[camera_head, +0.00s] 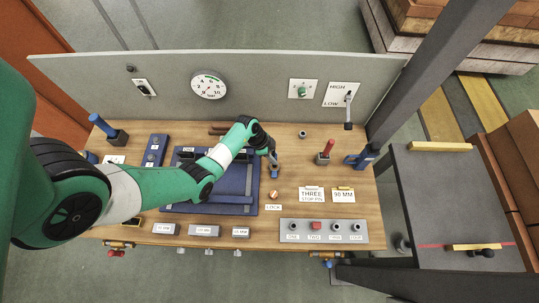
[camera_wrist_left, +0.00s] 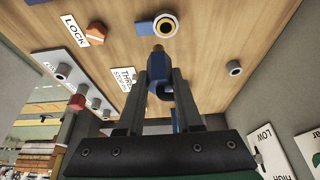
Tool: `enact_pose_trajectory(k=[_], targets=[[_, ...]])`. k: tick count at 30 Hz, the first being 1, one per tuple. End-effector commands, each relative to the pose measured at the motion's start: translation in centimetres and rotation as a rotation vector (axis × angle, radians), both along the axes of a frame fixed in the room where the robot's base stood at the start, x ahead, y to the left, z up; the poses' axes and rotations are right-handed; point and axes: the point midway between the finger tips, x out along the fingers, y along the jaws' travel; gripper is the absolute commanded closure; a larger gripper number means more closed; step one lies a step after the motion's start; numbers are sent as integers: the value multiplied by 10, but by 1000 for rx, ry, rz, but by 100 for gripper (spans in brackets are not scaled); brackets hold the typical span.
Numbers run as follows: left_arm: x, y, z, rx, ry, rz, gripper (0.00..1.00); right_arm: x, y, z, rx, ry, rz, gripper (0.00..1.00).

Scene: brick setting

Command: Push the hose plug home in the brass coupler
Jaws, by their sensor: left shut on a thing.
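The blue hose plug (camera_wrist_left: 158,72) is held between the two fingers of my left gripper (camera_wrist_left: 160,85) in the left wrist view, its narrow tip pointing at the board.
An orange knob (camera_head: 273,195) with a LOCK label is beside the coupler. A grey ring (camera_head: 302,133) and a red-handled tool (camera_head: 326,153) stand to the right. A blue tray (camera_head: 237,200) lies under my left arm.

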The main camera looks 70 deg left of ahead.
Motion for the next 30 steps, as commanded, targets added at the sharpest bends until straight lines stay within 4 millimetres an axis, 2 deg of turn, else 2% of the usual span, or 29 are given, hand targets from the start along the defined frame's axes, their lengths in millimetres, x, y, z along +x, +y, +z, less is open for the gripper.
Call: enact_pose_trajectory(k=[3,11,16,24,30], targets=[[4,7,8,1,-1,7,100,1,1,3,0,1,1,50],[3,7,8,0,0,9,100,0,0,3,0,1,1,50],[3,7,12,-2,2,7,100,0,0,13,0,1,0,50],[3,7,-32,-2,1,8,100,0,0,-21,1,1,1,50],[3,7,-49,-1,0,7,100,0,0,-33,0,1,1,50]])
